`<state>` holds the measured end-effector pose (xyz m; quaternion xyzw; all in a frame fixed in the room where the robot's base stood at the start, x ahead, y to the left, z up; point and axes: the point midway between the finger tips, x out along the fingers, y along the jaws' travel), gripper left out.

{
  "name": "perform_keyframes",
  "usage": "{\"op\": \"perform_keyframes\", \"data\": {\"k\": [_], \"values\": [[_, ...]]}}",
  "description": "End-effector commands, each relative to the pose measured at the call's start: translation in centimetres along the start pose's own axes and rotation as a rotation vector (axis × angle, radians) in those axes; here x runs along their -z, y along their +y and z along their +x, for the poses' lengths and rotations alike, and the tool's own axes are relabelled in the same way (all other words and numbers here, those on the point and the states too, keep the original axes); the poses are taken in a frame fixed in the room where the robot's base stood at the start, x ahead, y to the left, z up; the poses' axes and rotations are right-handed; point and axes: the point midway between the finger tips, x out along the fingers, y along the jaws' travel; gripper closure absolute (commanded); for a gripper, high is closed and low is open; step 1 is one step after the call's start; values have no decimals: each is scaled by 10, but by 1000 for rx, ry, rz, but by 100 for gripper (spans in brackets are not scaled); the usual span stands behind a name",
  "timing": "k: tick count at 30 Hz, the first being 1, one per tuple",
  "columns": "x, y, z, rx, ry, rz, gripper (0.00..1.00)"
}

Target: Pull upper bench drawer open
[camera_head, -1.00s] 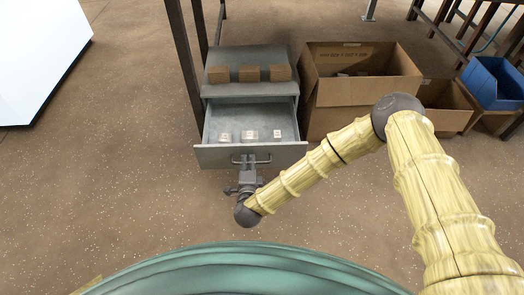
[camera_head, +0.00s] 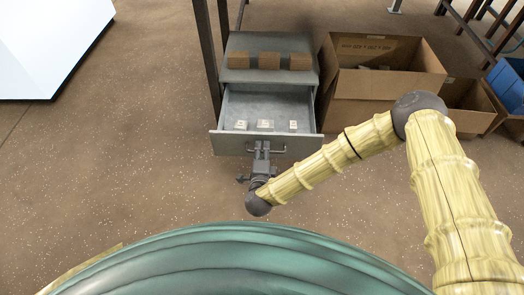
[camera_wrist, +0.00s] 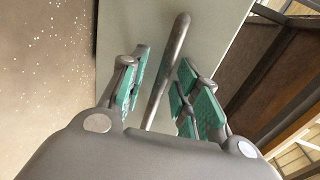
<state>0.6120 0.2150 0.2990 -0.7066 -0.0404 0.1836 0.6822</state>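The bench drawer (camera_head: 272,101) is pulled well out of the grey cabinet (camera_head: 240,75). Its inside shows in the head view, with several small white blocks near the front. The drawer front (camera_head: 228,143) carries a bar handle (camera_head: 284,150), which also crosses the wrist view (camera_wrist: 166,75). My gripper (camera_head: 262,153) is at this handle. In the wrist view its green-padded fingers (camera_wrist: 164,88) stand on either side of the bar, with gaps between pads and bar. The gripper is open around the handle. Whether a lower drawer exists is hidden.
Brown blocks (camera_head: 269,61) sit on the cabinet top. A large open cardboard box (camera_head: 375,91) stands right of the cabinet, with a smaller box and a blue bin (camera_head: 508,84) beyond. A dark post (camera_head: 205,50) rises at left. The floor at left is clear.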

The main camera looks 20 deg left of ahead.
Motion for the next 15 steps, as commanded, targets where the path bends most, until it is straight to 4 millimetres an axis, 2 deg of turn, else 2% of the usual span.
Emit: {"op": "perform_keyframes", "data": {"k": [5, 15], "values": [[0, 1, -14, -2, -2, 0, 69], [0, 1, -75, -3, -2, 1, 69]]}}
